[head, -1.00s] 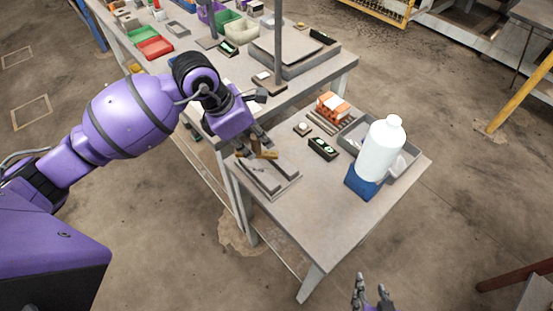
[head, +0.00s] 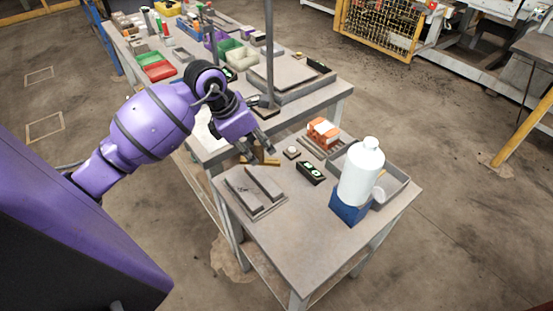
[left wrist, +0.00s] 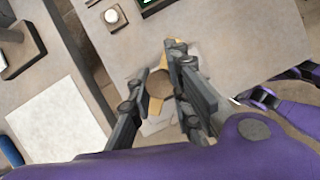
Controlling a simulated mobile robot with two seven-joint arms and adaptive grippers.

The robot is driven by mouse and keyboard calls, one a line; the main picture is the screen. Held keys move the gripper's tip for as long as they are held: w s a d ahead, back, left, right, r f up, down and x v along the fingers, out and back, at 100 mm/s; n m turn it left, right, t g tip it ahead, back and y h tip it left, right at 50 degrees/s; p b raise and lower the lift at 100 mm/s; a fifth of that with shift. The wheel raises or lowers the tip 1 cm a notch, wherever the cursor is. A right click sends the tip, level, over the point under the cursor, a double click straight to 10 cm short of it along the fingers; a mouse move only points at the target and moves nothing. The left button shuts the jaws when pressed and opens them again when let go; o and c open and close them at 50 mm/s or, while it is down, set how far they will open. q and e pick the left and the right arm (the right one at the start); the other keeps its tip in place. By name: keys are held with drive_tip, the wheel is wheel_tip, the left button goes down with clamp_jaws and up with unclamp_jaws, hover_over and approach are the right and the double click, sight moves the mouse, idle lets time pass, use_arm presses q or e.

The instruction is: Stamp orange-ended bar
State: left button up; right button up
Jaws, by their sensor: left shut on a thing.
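Two flat grey bars, a left one (head: 243,193) and a right one (head: 264,184), lie side by side on a grey plate (head: 264,213) on the near table; no orange end can be made out on either. My left gripper (head: 260,150) is shut on a brown and tan block-like tool (head: 262,160), just beyond the plate's far end. In the left wrist view the tool (left wrist: 157,84) shows between the fingers (left wrist: 160,90), which hide part of it. Whether it touches the table I cannot tell.
Right of the gripper are a small white-topped disc (head: 291,153) and a black box with green windows (head: 311,172). The table's near part is clear.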

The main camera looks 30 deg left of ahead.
sight(261, 164)
use_arm(q)
drive_tip(key=shift+w+d+r, duration=0.2)
drive_tip(key=shift+d, duration=0.15)
drive_tip(key=shift+s+f+b, duration=0.1)
drive_tip(key=shift+f+b, duration=0.2)
drive_tip(key=shift+f, duration=0.55)
wheel_tip(261, 164, down, 4)
drive_tip(key=shift+f+b, duration=0.1)
drive_tip(key=shift+b, duration=0.85)
drive_tip(key=shift+f, duration=0.1)
use_arm(e)
drive_tip(key=shift+d+f, duration=0.15)
drive_tip(key=shift+f, duration=0.35)
drive_tip(key=shift+d+f, duration=0.15)
drive_tip(key=shift+f, duration=0.35)
drive_tip(key=shift+s+f, duration=0.2)
drive_tip(key=shift+s, duration=0.1)
use_arm(q)
drive_tip(key=shift+f, duration=0.2)
use_arm(e)
drive_tip(key=shift+s+f, duration=0.4)
drive_tip(key=shift+s, duration=0.25)
